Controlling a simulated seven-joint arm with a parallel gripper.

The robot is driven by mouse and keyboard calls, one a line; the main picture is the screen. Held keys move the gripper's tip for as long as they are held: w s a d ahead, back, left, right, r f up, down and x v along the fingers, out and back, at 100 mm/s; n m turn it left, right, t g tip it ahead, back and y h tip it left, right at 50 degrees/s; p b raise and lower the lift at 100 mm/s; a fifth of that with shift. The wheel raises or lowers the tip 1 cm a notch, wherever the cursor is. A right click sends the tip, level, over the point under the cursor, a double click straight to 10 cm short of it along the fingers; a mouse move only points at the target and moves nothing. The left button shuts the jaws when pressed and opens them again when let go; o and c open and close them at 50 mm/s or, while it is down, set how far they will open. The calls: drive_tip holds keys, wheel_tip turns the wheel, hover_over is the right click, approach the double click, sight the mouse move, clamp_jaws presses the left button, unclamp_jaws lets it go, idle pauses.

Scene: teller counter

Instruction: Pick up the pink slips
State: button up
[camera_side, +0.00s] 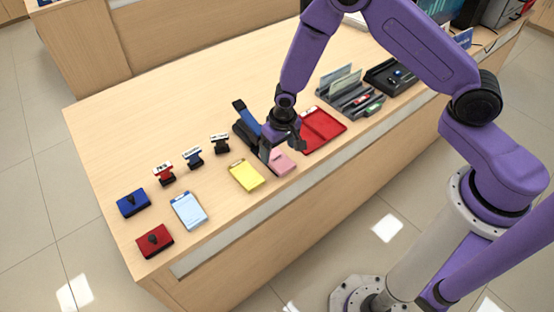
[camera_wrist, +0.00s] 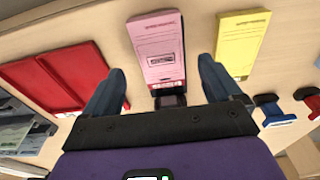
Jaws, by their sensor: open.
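The pink slips (camera_side: 281,161) are a small pad lying on the counter between the yellow pad and the red tray. In the wrist view the pink slips (camera_wrist: 158,50) lie just beyond and between my two fingers, with a printed box and a dark end nearest me. My gripper (camera_side: 284,146) is above the pad in the side view and hides part of it. In the wrist view my gripper (camera_wrist: 160,85) has its fingers spread wide apart, with nothing held between them.
A yellow pad (camera_side: 246,175) lies beside the pink slips. A red tray (camera_side: 321,131) lies on the other side. A blue-handled stapler-like tool (camera_side: 247,118) is close behind my gripper. Several stamps, ink pads and a light blue pad (camera_side: 189,210) stand further left. The counter's back left (camera_side: 150,110) is clear.

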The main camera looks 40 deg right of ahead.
sight(277, 158)
drive_tip(key=shift+w+f, duration=0.15)
drive_tip(key=shift+f, duration=1.45)
drive_tip(key=shift+c, duration=0.3)
drive_tip(key=c, duration=1.2)
drive_tip(key=shift+r, duration=0.15)
